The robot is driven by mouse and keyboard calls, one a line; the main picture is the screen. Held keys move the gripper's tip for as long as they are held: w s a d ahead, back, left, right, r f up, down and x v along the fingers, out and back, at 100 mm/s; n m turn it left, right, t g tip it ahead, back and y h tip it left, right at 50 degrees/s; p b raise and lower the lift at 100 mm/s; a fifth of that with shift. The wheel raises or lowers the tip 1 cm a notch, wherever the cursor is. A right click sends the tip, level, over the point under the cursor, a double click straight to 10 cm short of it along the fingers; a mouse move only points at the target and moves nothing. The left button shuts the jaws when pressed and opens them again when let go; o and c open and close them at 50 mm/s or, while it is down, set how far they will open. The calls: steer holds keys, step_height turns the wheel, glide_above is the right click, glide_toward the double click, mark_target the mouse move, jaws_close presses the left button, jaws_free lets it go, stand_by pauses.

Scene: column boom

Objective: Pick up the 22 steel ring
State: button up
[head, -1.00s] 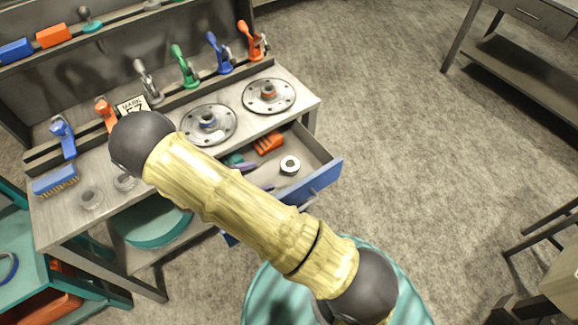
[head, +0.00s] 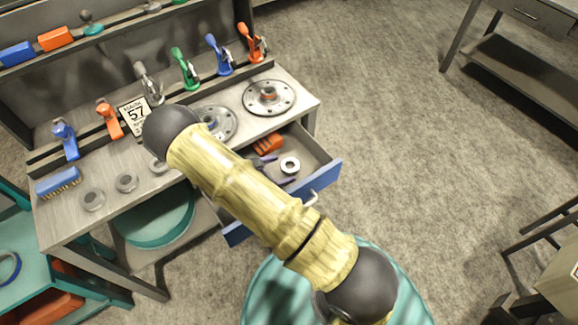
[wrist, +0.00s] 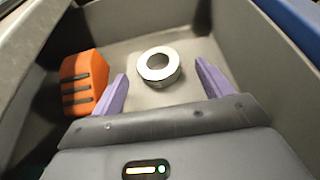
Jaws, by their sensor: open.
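A pale steel ring (wrist: 159,64) lies flat on the floor of the open drawer in the wrist view. It also shows in the head view (head: 290,165). I cannot read a number on it. My gripper (wrist: 163,78) has two purple fingers spread apart, one to the left and one to the right of the ring. It is open and empty, with the ring a little beyond the fingertips. In the head view the purple fingers show over the drawer, and my arm hides part of the drawer.
An orange block with dark slots (wrist: 82,82) lies left of the ring. The drawer (head: 325,178) has walls around the ring and a blue front. Above, the workbench holds flanged discs (head: 269,97), clamps, a blue brush (head: 58,182) and a 57 sign (head: 135,114).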

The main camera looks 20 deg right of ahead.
mark_target(284, 169)
steer(key=shift+x, duration=1.5)
steer(key=shift+r, duration=0.1)
steer(key=c, duration=1.3)
steer(key=shift+a+r, duration=0.1)
steer(key=shift+a+r, duration=0.15)
steer(key=shift+r, duration=0.1)
step_height(284, 169, up, 11)
steer(key=s+a+b, duration=0.1)
steer(key=s+a, duration=0.2)
steer(key=a, duration=0.6)
steer(key=s+a+b, duration=0.1)
steer(key=s+a, duration=0.2)
steer(key=a, duration=0.6)
steer(key=shift+a, duration=0.3)
